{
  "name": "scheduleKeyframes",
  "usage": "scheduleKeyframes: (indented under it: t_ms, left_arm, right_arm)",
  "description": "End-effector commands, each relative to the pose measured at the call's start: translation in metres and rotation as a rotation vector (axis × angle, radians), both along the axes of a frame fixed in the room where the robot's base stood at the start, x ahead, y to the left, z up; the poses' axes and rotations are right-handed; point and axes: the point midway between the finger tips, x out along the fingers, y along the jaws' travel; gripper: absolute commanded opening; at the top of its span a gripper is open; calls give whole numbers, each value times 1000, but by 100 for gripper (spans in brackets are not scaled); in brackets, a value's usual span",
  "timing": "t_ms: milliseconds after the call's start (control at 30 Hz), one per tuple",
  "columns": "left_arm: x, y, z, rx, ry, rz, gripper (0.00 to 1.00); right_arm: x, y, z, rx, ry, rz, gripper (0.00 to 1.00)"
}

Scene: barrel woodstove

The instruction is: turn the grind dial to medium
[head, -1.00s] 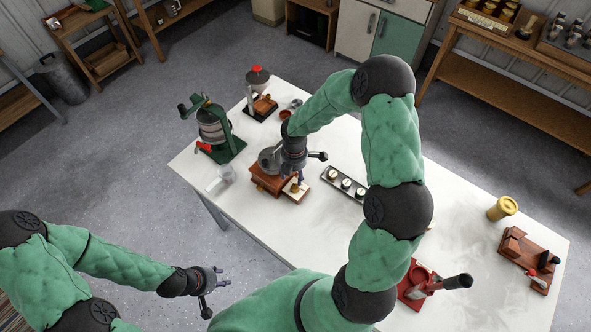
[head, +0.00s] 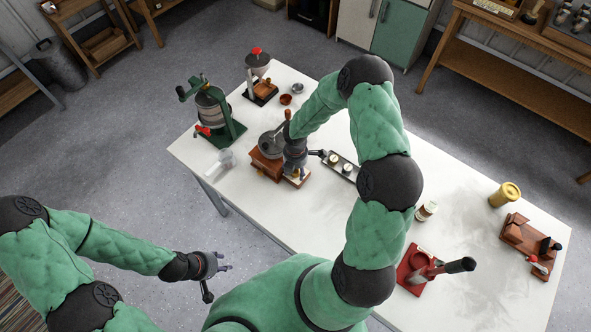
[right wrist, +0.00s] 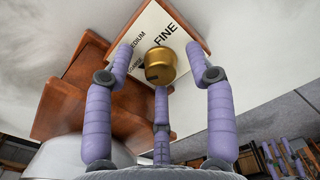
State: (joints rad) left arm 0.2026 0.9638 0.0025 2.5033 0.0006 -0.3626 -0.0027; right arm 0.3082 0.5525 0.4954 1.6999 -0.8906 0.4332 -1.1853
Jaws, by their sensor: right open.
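The brass grind dial (right wrist: 160,66) stands on a white plate (right wrist: 158,22) lettered FINE, MEDIUM and a partly covered word like COARSE, in the right wrist view. A dark notch shows on the dial's side; which word it faces I cannot tell. The plate belongs to a brown wooden grinder (head: 266,166) with a grey bowl on top. My right gripper (right wrist: 160,58) is open, its fingers spread around the dial with visible gaps at the sides. In the head view the right gripper (head: 297,172) hides most of the plate. My left gripper (head: 222,268) is open and empty, off the table.
A green mill (head: 214,112), a small red-topped grinder (head: 260,75) and a clear cup (head: 227,160) stand near the wooden grinder. A tray of jars (head: 343,165) lies to the right. A red press (head: 418,268) and a yellow canister (head: 504,194) stand further right on the white table (head: 462,225).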

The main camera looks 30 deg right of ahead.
Motion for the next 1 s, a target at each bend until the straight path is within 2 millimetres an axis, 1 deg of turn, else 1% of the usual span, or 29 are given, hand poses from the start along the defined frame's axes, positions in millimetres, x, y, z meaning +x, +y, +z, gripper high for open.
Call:
scheduleKeyframes:
  t_ms: [200,233,267,300,367,400,433,767,1000]
  left_arm:
    - [0,0,0,0,0,0,40]
    - [0,0,0,0,0,0,40]
    - [0,0,0,0,0,0,40]
    - [0,0,0,0,0,0,40]
    - [0,0,0,0,0,0,40]
    - [0,0,0,0,0,0,40]
    - [0,0,0,0,0,0,40]
    - [0,0,-3,0,0,0,40]
    - [0,0,-14,0,0,0,40]
  right_arm:
    - [0,0,0,0,0,0,55]
    - [0,0,0,0,0,0,52]
    - [0,0,0,0,0,0,44]
    - [0,0,0,0,0,0,33]
    - [0,0,0,0,0,0,16]
    - [0,0,0,0,0,0,4]
    - [0,0,0,0,0,0,0]
    - [0,0,-1,0,0,-22,0]
    - [0,0,-2,-1,-1,-139,0]
